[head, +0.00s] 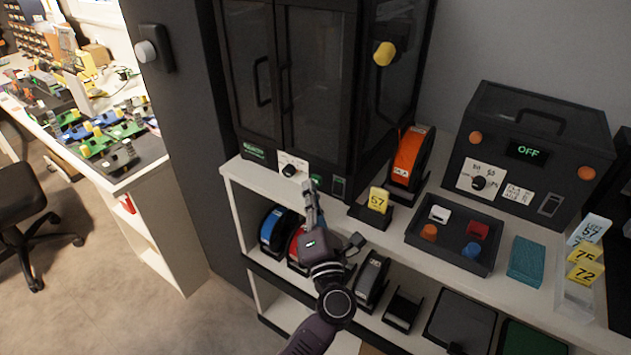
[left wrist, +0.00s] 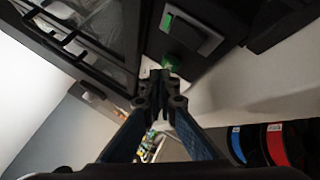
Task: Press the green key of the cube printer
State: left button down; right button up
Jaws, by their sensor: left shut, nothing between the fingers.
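The cube printer (head: 318,85) is a tall black cabinet with glass doors on the white shelf. Its green key (head: 317,181) is on the lower front, partly hidden by my gripper in the head view. In the left wrist view the green key (left wrist: 171,62) shows just beyond the fingertips. My left gripper (head: 309,186) is shut and empty, its tips close in front of the key. In the left wrist view the gripper (left wrist: 160,76) points at the key; I cannot tell whether it touches. My right gripper is not in view.
A knob (head: 289,170) is left of the key and a switch (head: 339,187) right of it. A black box reading OFF (head: 530,150) stands farther right.

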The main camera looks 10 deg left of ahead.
pick_arm(q)
jog(key=shift+w+d, duration=0.15)
jog(key=shift+w, duration=0.3)
dwell(0.6)
dwell(0.4)
jog(key=shift+s+a, duration=0.3)
jog(key=shift+s, duration=0.6)
jog(key=shift+s, duration=0.15)
jog(key=s, duration=0.1)
jog(key=s+a+p, duration=0.1)
jog(key=s, duration=0.2)
jog(key=shift+s+a+p, duration=0.2)
jog(key=shift+a+p, duration=0.15)
jog(key=shift+p, duration=0.05)
